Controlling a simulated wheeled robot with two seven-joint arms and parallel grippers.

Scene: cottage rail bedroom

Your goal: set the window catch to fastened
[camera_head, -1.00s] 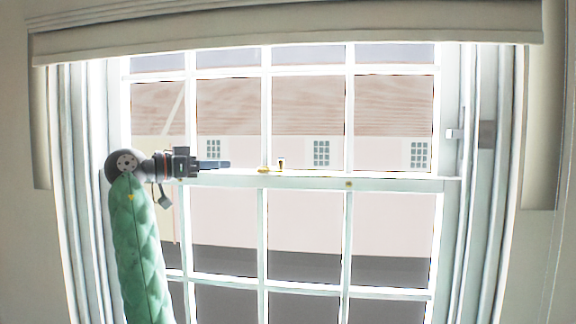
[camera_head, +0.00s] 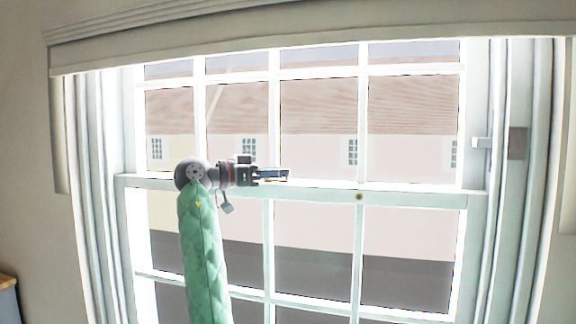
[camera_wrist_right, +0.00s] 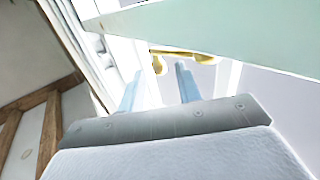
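My right gripper (camera_head: 287,175) is at the meeting rail (camera_head: 420,198) of the sash window, its fingers pointing right across it. In the right wrist view its two blue-grey fingers (camera_wrist_right: 160,72) are apart, with nothing clamped between them. My left gripper is not in view.
A pale blind box (camera_head: 300,32) spans the window top. A small brass spot (camera_head: 359,197) marks the rail. A pale green bar (camera_wrist_right: 225,30) crosses the wrist view. A wooden-topped piece (camera_head: 7,282) stands lower left.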

